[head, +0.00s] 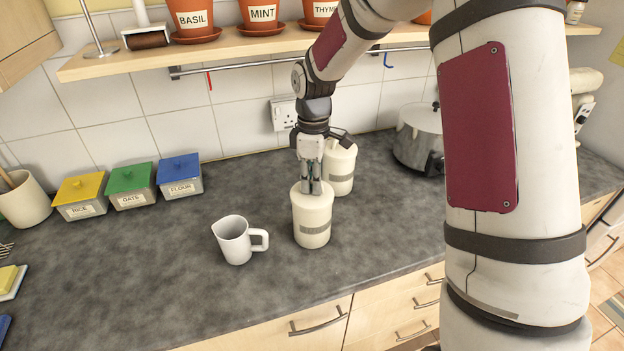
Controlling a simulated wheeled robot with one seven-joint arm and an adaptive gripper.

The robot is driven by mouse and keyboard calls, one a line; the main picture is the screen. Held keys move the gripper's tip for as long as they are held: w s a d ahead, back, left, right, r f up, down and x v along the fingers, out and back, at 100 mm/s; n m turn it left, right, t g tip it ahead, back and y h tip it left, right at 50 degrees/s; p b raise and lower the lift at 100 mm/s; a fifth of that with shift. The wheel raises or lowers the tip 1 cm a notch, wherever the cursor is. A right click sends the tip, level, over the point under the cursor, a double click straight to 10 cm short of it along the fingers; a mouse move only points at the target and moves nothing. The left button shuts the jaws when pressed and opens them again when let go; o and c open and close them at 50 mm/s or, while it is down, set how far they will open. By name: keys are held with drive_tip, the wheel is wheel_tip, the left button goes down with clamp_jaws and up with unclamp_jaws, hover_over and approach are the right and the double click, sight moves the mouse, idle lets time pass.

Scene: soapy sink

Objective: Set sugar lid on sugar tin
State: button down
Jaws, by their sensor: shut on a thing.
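A cream tin (312,228) with a grey label band stands upright on the worktop, near the middle of the head view. Its label is too small to read, so I cannot tell for sure that it is the sugar tin. My gripper (312,190) points straight down over this tin, its fingers shut on the sugar lid (301,189), a cream lid at the tin's top. The lid looks level and on or very close to the rim; I cannot tell whether it is fully seated. My fingers hide the lid's middle.
A similar cream tin (341,170) stands just behind, partly hidden by my gripper. A steel pot (416,139) is at the back right.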

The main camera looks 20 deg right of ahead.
drive_tip(key=shift+f, duration=0.15)
drive_tip(key=c, duration=1.7)
unclamp_jaws()
drive_tip(key=shift+o, duration=0.2)
wheel_tip(320, 180, up, 12)
drive_tip(key=shift+w+d, duration=0.15)
drive_tip(key=shift+w, duration=0.15)
drive_tip(key=s+r+m+t, duration=0.2)
drive_tip(key=s+m, duration=0.2)
drive_tip(key=s, duration=0.4)
drive_tip(key=s+r+m+t, duration=0.2)
drive_tip(key=s+r+m, duration=0.1)
drive_tip(key=s, duration=0.6)
drive_tip(key=s+r+m+t+b, duration=0.1)
drive_tip(key=s+r+m+t, duration=0.1)
drive_tip(key=s+m, duration=0.3)
drive_tip(key=s+r, duration=0.1)
drive_tip(key=s, duration=0.2)
drive_tip(key=shift+s, duration=0.35)
